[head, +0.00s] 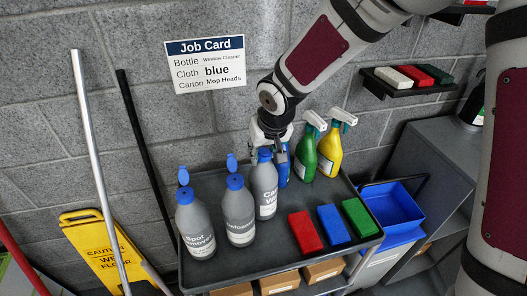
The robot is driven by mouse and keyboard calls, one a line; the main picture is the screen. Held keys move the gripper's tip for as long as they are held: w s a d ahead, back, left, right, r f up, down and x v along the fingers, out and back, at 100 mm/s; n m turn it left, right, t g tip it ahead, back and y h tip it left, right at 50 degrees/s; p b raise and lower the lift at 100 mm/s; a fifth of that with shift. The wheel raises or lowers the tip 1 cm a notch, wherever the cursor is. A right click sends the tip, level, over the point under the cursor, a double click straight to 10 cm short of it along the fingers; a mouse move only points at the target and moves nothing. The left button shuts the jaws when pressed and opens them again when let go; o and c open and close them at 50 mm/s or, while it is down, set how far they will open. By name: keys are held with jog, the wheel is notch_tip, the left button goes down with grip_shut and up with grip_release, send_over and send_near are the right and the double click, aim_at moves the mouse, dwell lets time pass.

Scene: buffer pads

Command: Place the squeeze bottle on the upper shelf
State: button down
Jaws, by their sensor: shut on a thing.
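My gripper (275,145) is low over the back of the cart's top tray, shut at the top of a blue bottle (283,170). That bottle stands upright, partly hidden behind a grey bottle, and its head is hidden by my gripper. The grey bottle with a blue cap (266,190) is just in front; its label is partly readable, and my gripper overlaps the spot above its cap. Two more grey bottles stand left: one labelled Spot Remover (196,228) and another (239,212). A small dark wall shelf (400,91) is at the upper right.
Green (305,153) and yellow (330,153) spray bottles stand right of my gripper. Red, blue and green blocks lie on the tray (280,262). The wall shelf holds white, red and green blocks. A job card (205,64) hangs on the wall. A blue bin (392,208) is at right.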

jog(key=c, duration=1.2)
grip_release()
jog(key=shift+f, duration=0.1)
jog(key=shift+o, duration=0.2)
jog(key=shift+s+r, duration=0.1)
jog(key=shift+r, duration=0.35)
jog(key=v, duration=1.1)
jog(key=shift+r+p, duration=0.25)
jog(key=shift+p, duration=0.1)
